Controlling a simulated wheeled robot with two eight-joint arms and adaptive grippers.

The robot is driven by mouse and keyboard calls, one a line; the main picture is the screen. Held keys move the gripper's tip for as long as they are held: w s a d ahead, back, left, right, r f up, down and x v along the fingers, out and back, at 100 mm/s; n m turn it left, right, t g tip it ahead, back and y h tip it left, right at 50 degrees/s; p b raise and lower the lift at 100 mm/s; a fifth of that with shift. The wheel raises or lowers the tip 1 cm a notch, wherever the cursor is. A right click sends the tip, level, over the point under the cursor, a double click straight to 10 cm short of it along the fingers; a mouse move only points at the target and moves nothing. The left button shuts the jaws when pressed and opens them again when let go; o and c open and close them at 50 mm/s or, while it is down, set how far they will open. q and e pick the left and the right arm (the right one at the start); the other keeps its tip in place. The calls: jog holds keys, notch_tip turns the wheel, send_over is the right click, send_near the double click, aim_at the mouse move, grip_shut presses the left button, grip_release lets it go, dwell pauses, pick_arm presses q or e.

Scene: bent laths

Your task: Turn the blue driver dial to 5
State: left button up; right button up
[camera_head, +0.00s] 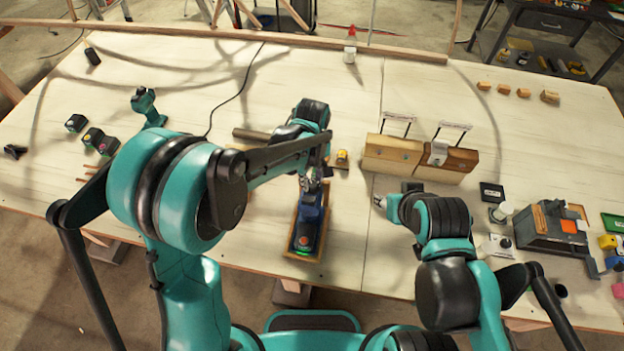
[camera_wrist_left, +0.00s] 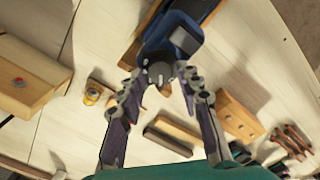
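The blue driver (camera_head: 307,222) lies in a shallow wooden tray (camera_head: 289,250) near the table's front edge. In the left wrist view, the driver (camera_wrist_left: 182,36) shows at the top, with its grey round nose (camera_wrist_left: 158,72) toward me. My left gripper (camera_head: 314,184) is at the driver's far end. In the wrist view its fingers (camera_wrist_left: 162,82) stand apart on either side of the nose, with gaps visible; nothing looks gripped. The dial's numbers cannot be read. My right gripper (camera_head: 380,202) is right of the tray, away from the driver; its finger opening is too small to judge.
Wooden blocks with wire handles (camera_head: 420,157) stand right of the driver. A small yellow item (camera_head: 342,157) sits beyond the tray, near a dark bar (camera_head: 252,135). A grey machine (camera_head: 549,232) stands at the right. The table's far middle is mostly clear.

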pick_arm(q)
jog(key=shift+f, duration=0.4)
grip_shut()
